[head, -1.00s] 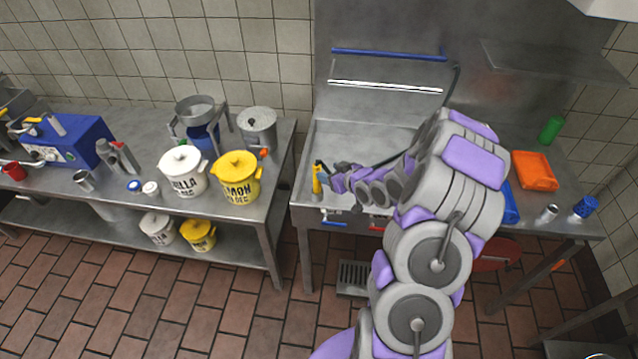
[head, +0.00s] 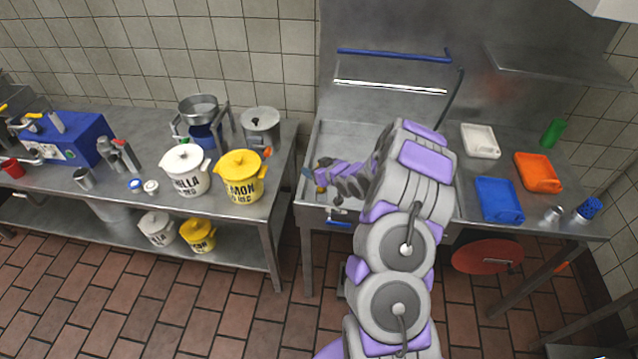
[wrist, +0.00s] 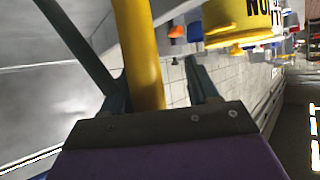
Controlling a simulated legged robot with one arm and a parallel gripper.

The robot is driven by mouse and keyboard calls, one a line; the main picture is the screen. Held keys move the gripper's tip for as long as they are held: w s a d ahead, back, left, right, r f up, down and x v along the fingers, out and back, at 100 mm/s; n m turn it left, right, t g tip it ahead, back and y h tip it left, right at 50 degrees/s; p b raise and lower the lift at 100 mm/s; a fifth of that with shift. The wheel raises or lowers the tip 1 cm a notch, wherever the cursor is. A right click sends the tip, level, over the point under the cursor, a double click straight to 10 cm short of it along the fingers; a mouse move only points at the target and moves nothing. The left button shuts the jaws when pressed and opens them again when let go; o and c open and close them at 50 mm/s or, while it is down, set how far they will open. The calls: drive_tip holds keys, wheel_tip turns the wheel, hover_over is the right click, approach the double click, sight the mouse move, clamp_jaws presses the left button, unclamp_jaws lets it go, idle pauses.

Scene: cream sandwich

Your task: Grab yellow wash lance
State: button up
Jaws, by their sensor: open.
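The yellow wash lance (wrist: 138,50) shows in the wrist view as a thick yellow tube between the two dark fingers of my gripper (head: 312,172). The fingers stand apart, one on each side of it. I cannot tell whether either finger touches it. In the head view my gripper is at the left front corner of the steel sink (head: 338,128), and only a small yellow bit of the lance (head: 320,189) shows below it. The rest of the lance is hidden there.
The left counter (head: 110,184) holds a white pot (head: 186,172) and a yellow pot (head: 240,178) near its right end. A gap separates it from the sink. White (head: 480,140), blue (head: 497,200) and orange (head: 537,172) trays lie right of my arm. Two rails (head: 392,55) are above the sink.

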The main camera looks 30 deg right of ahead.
drive_tip(key=shift+d+f, duration=0.1)
drive_tip(key=shift+d, duration=0.7)
drive_tip(key=shift+c, duration=1.2)
drive_tip(key=shift+d, duration=0.3)
drive_tip(key=shift+c, duration=1.4)
drive_tip(key=shift+a, duration=0.65)
drive_tip(key=c, duration=0.4)
drive_tip(key=shift+a, duration=0.1)
clamp_jaws()
